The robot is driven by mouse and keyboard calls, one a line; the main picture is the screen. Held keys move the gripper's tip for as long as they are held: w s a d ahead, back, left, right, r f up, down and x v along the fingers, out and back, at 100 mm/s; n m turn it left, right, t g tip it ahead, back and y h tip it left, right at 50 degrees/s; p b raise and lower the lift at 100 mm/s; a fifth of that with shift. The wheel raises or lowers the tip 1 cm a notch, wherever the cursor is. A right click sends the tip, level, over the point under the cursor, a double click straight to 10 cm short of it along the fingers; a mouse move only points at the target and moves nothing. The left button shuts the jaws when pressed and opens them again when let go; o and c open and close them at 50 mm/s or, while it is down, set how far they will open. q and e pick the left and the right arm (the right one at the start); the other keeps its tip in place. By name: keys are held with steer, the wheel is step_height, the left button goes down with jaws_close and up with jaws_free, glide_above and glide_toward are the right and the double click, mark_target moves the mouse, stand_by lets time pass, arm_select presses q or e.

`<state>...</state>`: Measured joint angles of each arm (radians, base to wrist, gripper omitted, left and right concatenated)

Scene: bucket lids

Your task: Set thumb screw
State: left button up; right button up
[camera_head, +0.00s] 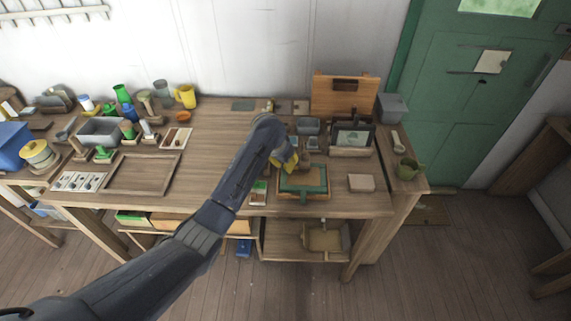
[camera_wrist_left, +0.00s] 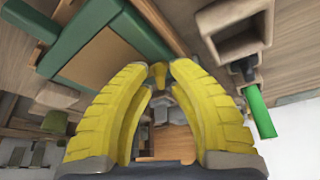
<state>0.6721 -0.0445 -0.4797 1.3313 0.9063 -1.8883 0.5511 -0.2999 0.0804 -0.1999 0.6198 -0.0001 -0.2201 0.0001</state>
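My left gripper (camera_head: 289,162) reaches over the workbench, just above the back-left part of a wooden tray with a green frame (camera_head: 304,193). In the left wrist view, its yellow fingers (camera_wrist_left: 158,68) converge beside the green frame (camera_wrist_left: 75,45) and its brown panel (camera_wrist_left: 108,62). A small yellow-brown piece, possibly the thumb screw (camera_wrist_left: 158,75), shows between the fingertips. I cannot tell whether the fingers touch it. In the head view the arm and gripper hide that spot. My right gripper is not in view.
A green cylinder (camera_wrist_left: 260,112) shows in the left wrist view. An empty wooden tray (camera_head: 140,174) lies further left.

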arm_select(q)
steer(key=shift+f, duration=0.2)
jaws_close()
steer(key=shift+m, duration=0.3)
steer(key=m, duration=0.2)
steer(key=m+g+h, duration=0.1)
steer(key=m, duration=0.2)
steer(key=shift+w+a+m+g+h, duration=0.15)
steer(key=shift+w+m+g+h, duration=0.05)
steer(key=shift+m+g+h, duration=0.1)
steer(key=m+g, duration=0.2)
steer(key=m, duration=0.3)
steer(key=shift+w+m, duration=0.1)
steer(key=shift+m, duration=0.2)
steer(key=shift+f, duration=0.1)
stand_by(0.5)
